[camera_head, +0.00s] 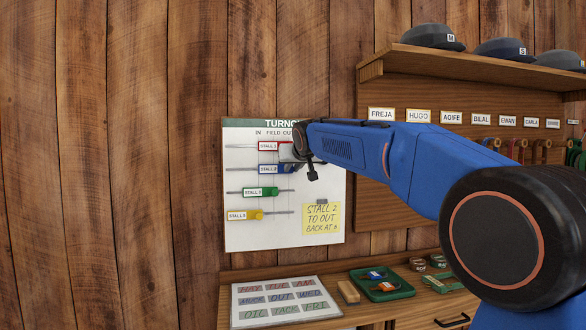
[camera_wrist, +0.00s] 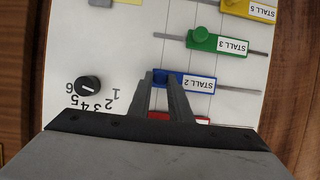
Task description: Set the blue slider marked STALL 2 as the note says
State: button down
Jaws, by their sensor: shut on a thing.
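The blue slider (camera_head: 268,169) marked STALL 2 is on the second rail of the white board (camera_head: 240,145). Its label sits roughly below the FIELD heading, with its right end toward OUT. In the wrist view, where the board appears upside down, the blue slider (camera_wrist: 200,83) shows bare rail on its IN side; no rail is seen past its other end. My gripper (camera_wrist: 160,80) is shut on this slider's knob end; the fingers hide the knob. In the head view my gripper (camera_head: 298,155) covers the board's upper right. The yellow note (camera_head: 322,218) reads "STALL 2 TO OUT BACK AT 6".
A red slider (camera_head: 268,146) is just above, with green (camera_head: 260,191) and yellow (camera_head: 244,215) sliders below. A black dial (camera_wrist: 88,86) with numbers is beside the rails. A shelf (camera_head: 430,62) with caps is at right; a counter with a green tray (camera_head: 400,290) is below.

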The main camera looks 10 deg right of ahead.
jog(key=shift+d, duration=0.1)
jog(key=c, duration=1.6)
grip_release()
jog(key=shift+d, duration=0.2)
jog(key=v, duration=1.7)
jog(key=shift+s+r, duration=0.1)
jog(key=shift+s, duration=0.05)
jog(key=s+d+f+g, duration=0.2)
jog(key=s+f+g, duration=0.1)
jog(key=s+f, duration=1)
jog(key=s+d+f+g, duration=0.2)
jog(key=s+f+g, duration=0.1)
jog(key=s+f, duration=1)
jog(key=s+d+f+g, duration=0.2)
jog(key=s+f, duration=1.1)
jog(key=f, duration=0.8)
jog(key=shift+s+d+f+g, duration=0.3)
jog(key=shift+f+g, duration=0.05)
jog(key=shift+g, duration=0.05)
